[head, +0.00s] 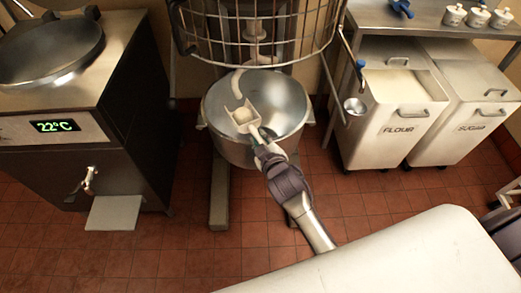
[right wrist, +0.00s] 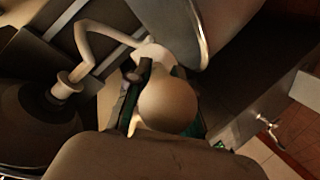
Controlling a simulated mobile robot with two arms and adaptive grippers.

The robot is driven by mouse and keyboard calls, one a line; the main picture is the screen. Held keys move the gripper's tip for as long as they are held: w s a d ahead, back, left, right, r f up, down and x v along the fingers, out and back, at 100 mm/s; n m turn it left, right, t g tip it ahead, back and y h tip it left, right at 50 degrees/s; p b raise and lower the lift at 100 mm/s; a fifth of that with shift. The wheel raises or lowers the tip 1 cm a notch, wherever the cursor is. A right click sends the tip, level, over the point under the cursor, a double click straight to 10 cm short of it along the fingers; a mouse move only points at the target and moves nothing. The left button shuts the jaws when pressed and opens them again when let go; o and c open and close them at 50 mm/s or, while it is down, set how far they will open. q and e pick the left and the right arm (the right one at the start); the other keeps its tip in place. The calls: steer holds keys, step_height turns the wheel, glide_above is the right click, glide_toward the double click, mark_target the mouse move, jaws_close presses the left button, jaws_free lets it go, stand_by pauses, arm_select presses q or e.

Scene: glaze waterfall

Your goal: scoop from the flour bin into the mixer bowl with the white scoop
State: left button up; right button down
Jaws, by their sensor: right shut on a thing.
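My right gripper (head: 262,142) is shut on the handle of the white scoop (head: 232,106). In the right wrist view, a pale rounded part of the scoop (right wrist: 168,105) shows between the green-edged fingers. The mixer's pale hook (right wrist: 95,45) is at the left there. The flour bin (head: 390,140), labelled FLOUR, stands at the right with its top open and pale contents showing. My left gripper is not in view.
The wire guard (head: 258,42) stands above the bowl. A blue-handled steel ladle (head: 355,106) hangs between bowl and flour bin. The sugar bin (head: 468,130) is right of the flour bin, under a steel table. A steel cooker (head: 55,125) stands left.

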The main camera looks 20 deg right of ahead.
steer(key=shift+w+d+m+p, duration=0.3)
steer(key=shift+w+d+m, duration=0.1)
steer(key=shift+w, duration=0.25)
steer(key=shift+d+m+y, duration=0.1)
steer(key=shift+m+y, duration=0.4)
steer(key=shift+y, duration=0.1)
steer(key=shift+d+f+m+g+y+b, duration=0.1)
steer(key=shift+d+f+m+y+b, duration=0.2)
steer(key=shift+m+y+b, duration=1)
steer(key=shift+d+f+m+g+y+b, duration=0.2)
steer(key=shift+m+y+b, duration=0.45)
steer(key=shift+m, duration=1.1)
steer(key=shift+d+f+m+y+b, duration=0.3)
steer(key=shift+m+y+b, duration=0.7)
steer(key=shift+m, duration=0.55)
